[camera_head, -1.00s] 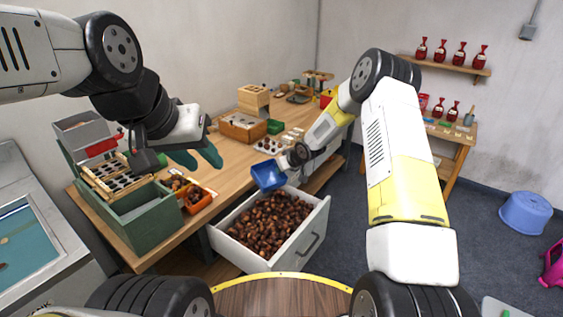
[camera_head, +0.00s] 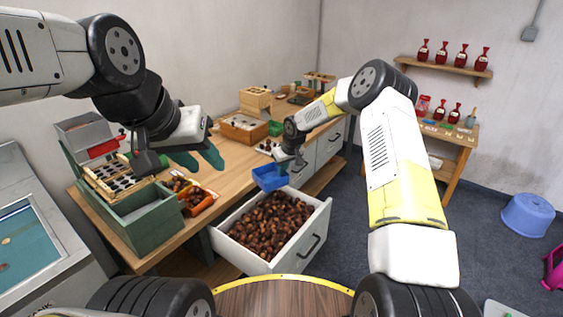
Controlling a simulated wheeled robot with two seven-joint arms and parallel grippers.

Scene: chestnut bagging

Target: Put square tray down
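The blue square tray (camera_head: 268,179) is at the front edge of the wooden table, just behind the open drawer. It looks about level; I cannot tell whether it touches the tabletop. My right gripper (camera_head: 287,166) is at the tray's right rear side, and its fingers are small and partly hidden, so its grip is unclear. My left gripper (camera_head: 154,160) hangs above the left part of the table, near the green box, with nothing seen in it. Its fingers are seen from the side.
The open white drawer (camera_head: 317,228) is full of chestnuts (camera_head: 268,226). On the table (camera_head: 236,178) stand a green box (camera_head: 151,234), an orange tray (camera_head: 203,203) and a wooden box (camera_head: 245,137). A teal glove (camera_head: 210,157) lies near my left gripper. Bare tabletop lies left of the blue tray.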

